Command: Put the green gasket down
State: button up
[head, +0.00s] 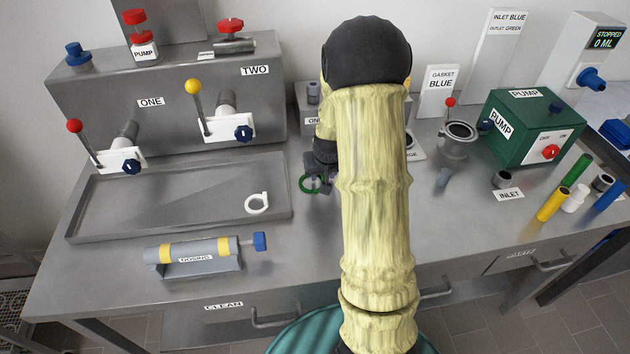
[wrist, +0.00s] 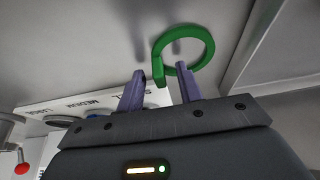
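The green gasket (head: 308,184) is a ring with a short tab, beside the right end of the grey tray. It looks to be on or very near the bench top; I cannot tell for certain. My gripper (head: 322,182) is low over the bench just right of it, partly hidden by my arm. In the wrist view the gasket (wrist: 208,45) is at my fingertips. Its tab lies between the fingers of my gripper (wrist: 160,78), close to the right one. A gap shows between the tab and the left finger, so the fingers stand apart.
A white gasket (head: 258,203) lies in the grey tray (head: 180,236). A cylinder on a stand (head: 195,256) is in front of it. A card with size labels (wrist: 80,108) lies near my gripper. A green pump box (head: 530,128) and coloured tubes are at right.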

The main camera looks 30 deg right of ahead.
grip_shut()
notch_tip(320, 180, up, 10)
dwell(0.6)
